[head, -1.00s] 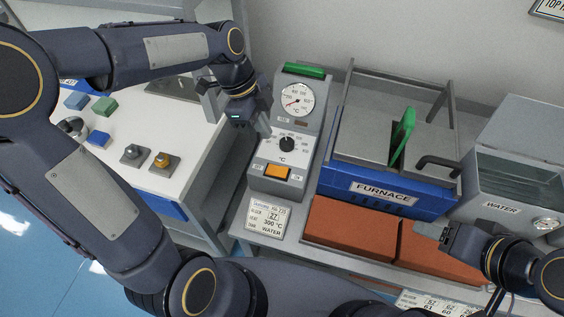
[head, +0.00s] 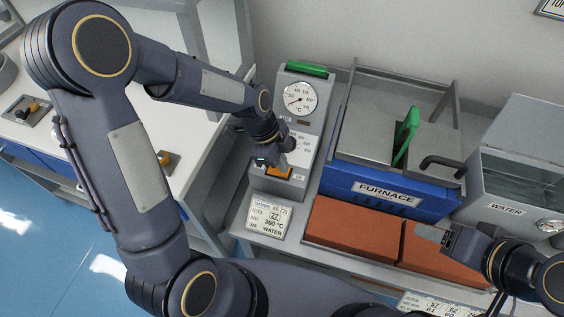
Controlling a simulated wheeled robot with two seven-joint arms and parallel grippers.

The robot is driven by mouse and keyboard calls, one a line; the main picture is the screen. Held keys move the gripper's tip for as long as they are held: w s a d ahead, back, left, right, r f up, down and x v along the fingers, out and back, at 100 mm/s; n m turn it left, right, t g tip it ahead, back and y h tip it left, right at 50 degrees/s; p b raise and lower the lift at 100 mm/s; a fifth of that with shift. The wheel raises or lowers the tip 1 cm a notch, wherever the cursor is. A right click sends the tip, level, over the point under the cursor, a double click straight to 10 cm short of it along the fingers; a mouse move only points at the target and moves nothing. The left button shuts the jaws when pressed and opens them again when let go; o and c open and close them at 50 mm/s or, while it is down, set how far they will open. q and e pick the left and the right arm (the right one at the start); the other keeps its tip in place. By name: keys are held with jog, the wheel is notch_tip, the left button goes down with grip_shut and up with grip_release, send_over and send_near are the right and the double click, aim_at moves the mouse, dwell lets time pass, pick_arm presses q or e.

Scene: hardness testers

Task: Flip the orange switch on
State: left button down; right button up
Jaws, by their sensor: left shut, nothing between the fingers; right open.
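The orange switch (head: 279,172) is on the sloped front of a grey control unit (head: 266,184) with a round temperature gauge (head: 299,99) above it. My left gripper (head: 283,164) is shut and empty, with its fingertips right over the switch. The fingers cover part of the switch, and I cannot tell whether they touch it or which way it is tipped. The arm also hides the black knob. My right gripper (head: 432,234) is open and empty above the orange-brown bricks, well to the right of the switch.
The blue furnace (head: 372,190) with a green handle (head: 407,135) stands right of the control unit. A water tank (head: 507,185) is further right. A card (head: 268,217) lies before the unit. Bricks (head: 347,234) line the front. A white bench (head: 191,143) is at left.

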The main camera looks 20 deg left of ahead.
pick_arm(q)
jog(key=shift+f, duration=0.25)
jog(key=shift+d+f+b, duration=0.15)
jog(key=shift+f+b, duration=0.3)
jog(key=shift+b, duration=0.25)
jog(key=shift+s+r, duration=0.1)
jog(key=shift+r, duration=0.15)
jog(key=shift+a, duration=0.2)
jog(key=shift+a+r, duration=0.15)
jog(key=shift+a, duration=0.5)
jog(key=shift+r+p, duration=0.1)
jog(key=shift+p, duration=0.2)
